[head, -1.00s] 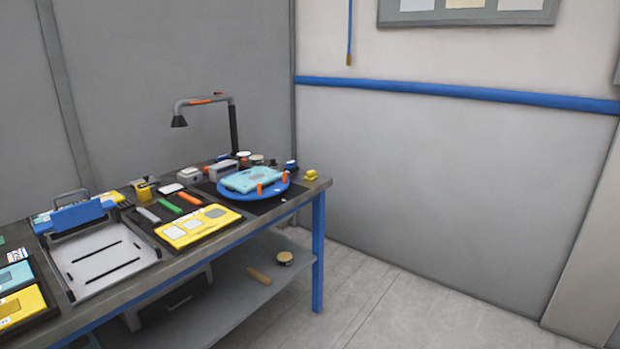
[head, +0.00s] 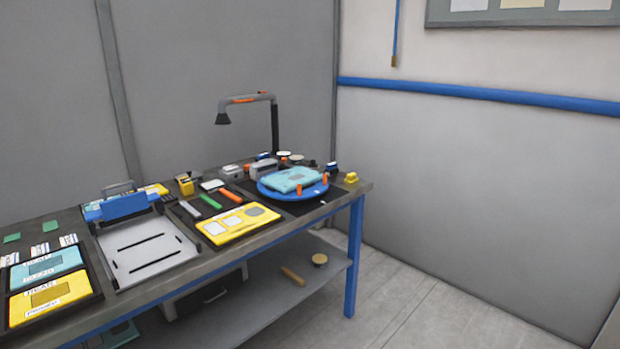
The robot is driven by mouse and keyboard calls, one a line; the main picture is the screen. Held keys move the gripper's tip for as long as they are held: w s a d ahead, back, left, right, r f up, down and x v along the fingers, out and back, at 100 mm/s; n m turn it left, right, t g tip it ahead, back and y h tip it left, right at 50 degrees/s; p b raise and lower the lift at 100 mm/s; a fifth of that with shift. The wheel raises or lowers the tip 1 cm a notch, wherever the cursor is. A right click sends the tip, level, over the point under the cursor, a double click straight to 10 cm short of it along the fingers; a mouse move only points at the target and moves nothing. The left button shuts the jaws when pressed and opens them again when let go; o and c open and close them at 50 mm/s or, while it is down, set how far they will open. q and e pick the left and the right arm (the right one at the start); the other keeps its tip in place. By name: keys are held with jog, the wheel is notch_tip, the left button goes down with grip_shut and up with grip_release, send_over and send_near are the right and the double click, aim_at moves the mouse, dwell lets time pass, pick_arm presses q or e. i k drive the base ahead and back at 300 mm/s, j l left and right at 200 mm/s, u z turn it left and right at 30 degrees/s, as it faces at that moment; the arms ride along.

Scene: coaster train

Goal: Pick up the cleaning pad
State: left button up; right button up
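Neither of my grippers is in view. I cannot tell for sure which thing is the cleaning pad. Small flat green pieces (head: 50,226) lie at the left of the workbench (head: 193,264). A small white flat block (head: 213,185) lies behind the colored bars, and a small yellow block (head: 351,178) sits at the bench's right end. A light-blue plate (head: 292,179) lies on a blue round turntable (head: 273,194) with orange pegs.
A yellow panel (head: 237,236) lies near the front edge. A grey tray fixture (head: 147,262) stands left of it, with a tray of blue and yellow plates (head: 52,299) further left. A lamp (head: 272,112) rises at the back. The floor (head: 405,305) at right is clear.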

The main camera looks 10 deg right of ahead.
aim_at(351, 178)
jog(key=i+l+u, duration=0.7)
jog(key=l+u, duration=0.2)
jog(key=l, duration=0.15)
